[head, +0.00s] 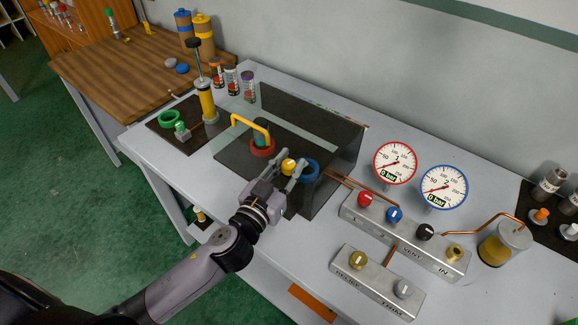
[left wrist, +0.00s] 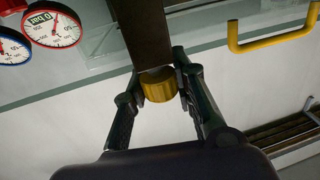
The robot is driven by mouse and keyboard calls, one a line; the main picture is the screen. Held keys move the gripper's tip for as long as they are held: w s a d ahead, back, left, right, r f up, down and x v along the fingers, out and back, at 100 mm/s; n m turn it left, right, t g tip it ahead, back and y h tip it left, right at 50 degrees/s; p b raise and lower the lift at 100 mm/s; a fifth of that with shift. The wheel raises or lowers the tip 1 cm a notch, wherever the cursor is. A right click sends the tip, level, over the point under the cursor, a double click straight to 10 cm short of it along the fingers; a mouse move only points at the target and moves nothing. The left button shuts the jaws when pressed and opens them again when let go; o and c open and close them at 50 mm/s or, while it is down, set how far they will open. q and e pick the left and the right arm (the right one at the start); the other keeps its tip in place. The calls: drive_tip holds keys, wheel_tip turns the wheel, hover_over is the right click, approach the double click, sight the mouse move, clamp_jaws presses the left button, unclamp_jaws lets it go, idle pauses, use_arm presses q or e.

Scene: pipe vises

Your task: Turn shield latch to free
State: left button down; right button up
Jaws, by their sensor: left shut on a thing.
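The shield latch is a round yellow knob (head: 288,165) at the front of the shield over the dark vise station. My left gripper (head: 287,172) reaches it from the front. In the left wrist view, the yellow knob (left wrist: 158,85) sits between the two fingers of my left gripper (left wrist: 160,88), which is shut on it. A dark strip of the frame lies right behind the knob. The shield's yellow handle (head: 250,126) stands to the left of the latch in the head view. Any mark on the knob is too small to read. My right gripper is not in view.
A red ring (head: 262,148) and a blue ring (head: 306,171) sit close to the latch. A valve block (head: 405,235) with colored knobs and two gauges stand to the right. A yellow post (head: 206,100) stands at the left.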

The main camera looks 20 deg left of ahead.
use_arm(q)
drive_tip(key=m+g+h+p, duration=0.1)
drive_tip(key=m+g+h, duration=0.1)
drive_tip(key=m+h, duration=0.1)
drive_tip(key=m+g+h, duration=0.1)
drive_tip(key=m+h, duration=0.1)
drive_tip(key=h, duration=0.3)
drive_tip(key=shift+w+a+r+m+g+p, duration=0.1)
drive_tip(key=shift+a+r+m+g+p, duration=0.1)
drive_tip(key=shift+m+g+p, duration=0.2)
drive_tip(key=m+g+h, duration=0.2)
drive_tip(key=g+h, duration=0.1)
drive_tip(key=shift+m, duration=0.4)
drive_tip(key=m+g+h, duration=0.1)
drive_tip(key=m+g+h+b, duration=0.1)
drive_tip(key=g, duration=0.1)
drive_tip(key=shift+d+f+m, duration=0.1)
drive_tip(key=shift+f+m, duration=0.1)
drive_tip(key=shift+m, duration=0.1)
drive_tip(key=m+g+b, duration=0.1)
drive_tip(key=g, duration=0.1)
drive_tip(key=m+g+h+b, duration=0.1)
drive_tip(key=g, duration=0.1)
drive_tip(key=shift+d+m, duration=0.1)
drive_tip(key=shift+m, duration=0.2)
drive_tip(key=shift+m+g+h+b, duration=0.4)
drive_tip(key=shift+m+g+b, duration=0.15)
drive_tip(key=shift+g, duration=0.55)
drive_tip(key=c, duration=1.3)
unclamp_jaws()
